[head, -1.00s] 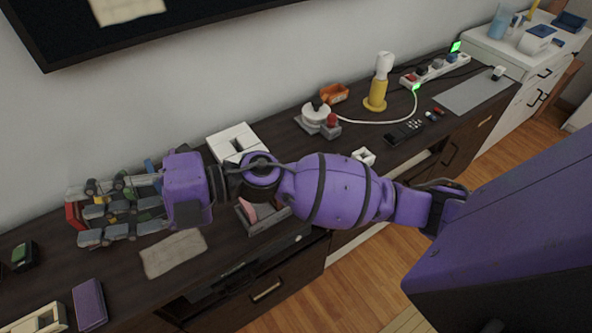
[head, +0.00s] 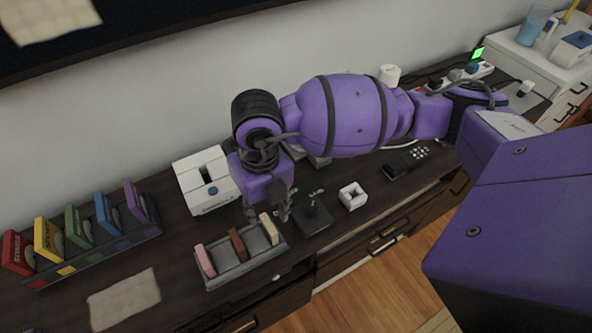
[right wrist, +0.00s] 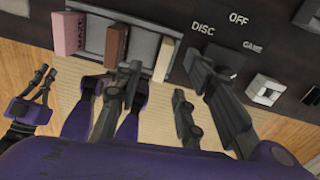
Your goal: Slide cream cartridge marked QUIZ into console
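The cream cartridge (head: 269,229) stands upright in the right end slot of a grey tray (head: 238,269); it also shows in the right wrist view (right wrist: 163,60). Its lettering cannot be read. My right gripper (head: 267,212) is open and points down just above and behind the cartridge. The white console (head: 190,172) with a dark top slot stands behind the tray, left of this gripper.
The tray also holds a pink cartridge (head: 205,261) and a brown one (head: 237,243). A black switch box (head: 313,216) marked DISC, OFF and GAME stands close right. Beyond are a white holder (head: 352,196) and remote (head: 406,161). A rack (head: 105,245) of coloured cartridges stands left.

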